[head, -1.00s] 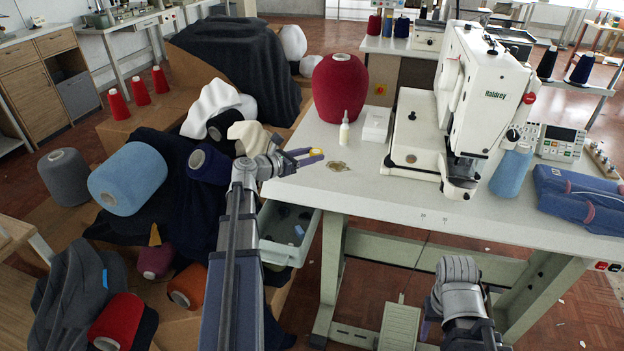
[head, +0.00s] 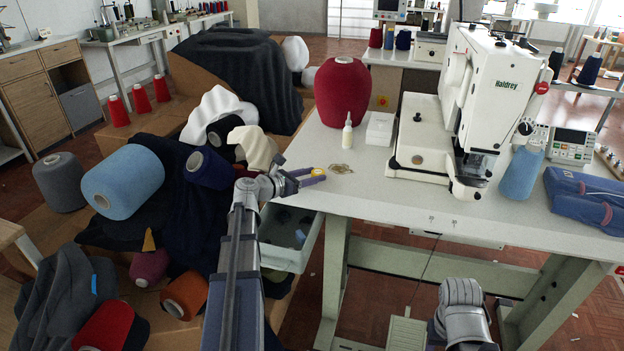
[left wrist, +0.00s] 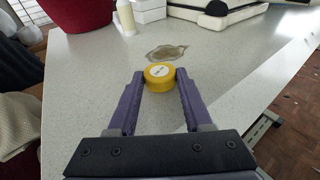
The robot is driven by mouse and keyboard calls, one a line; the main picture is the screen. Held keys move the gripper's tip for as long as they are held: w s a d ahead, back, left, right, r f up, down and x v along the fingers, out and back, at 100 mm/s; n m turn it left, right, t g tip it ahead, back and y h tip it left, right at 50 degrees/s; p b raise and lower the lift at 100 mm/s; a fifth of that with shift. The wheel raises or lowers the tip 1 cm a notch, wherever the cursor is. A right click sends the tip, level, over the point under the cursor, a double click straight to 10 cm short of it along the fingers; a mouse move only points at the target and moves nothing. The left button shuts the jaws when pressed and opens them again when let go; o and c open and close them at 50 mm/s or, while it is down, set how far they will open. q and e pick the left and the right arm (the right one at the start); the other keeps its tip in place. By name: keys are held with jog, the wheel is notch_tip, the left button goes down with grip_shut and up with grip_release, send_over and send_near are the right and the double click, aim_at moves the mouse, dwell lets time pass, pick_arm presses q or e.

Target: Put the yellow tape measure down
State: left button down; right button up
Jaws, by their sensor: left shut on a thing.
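The yellow tape measure (head: 318,171) is a small round disc with a pale label on top. My left gripper (head: 312,178) is shut on it near the left end of the white table (head: 400,205). In the left wrist view the tape measure (left wrist: 160,78) sits between the two purple fingertips, label up, low over the speckled tabletop. I cannot tell whether it touches the surface. My right arm is at the bottom of the head view, below the table's front edge; its fingers are mostly hidden.
A small white bottle (head: 347,133), a white box (head: 380,129), a large red cone (head: 342,92) and the buttonhole machine (head: 490,100) stand farther back. A drawer (head: 287,257) hangs open under the table's left end.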

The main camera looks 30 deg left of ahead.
pick_arm(q)
jog(key=shift+f, duration=0.2)
jog(key=shift+c, duration=1.6)
grip_release()
jog(key=shift+r, duration=0.15)
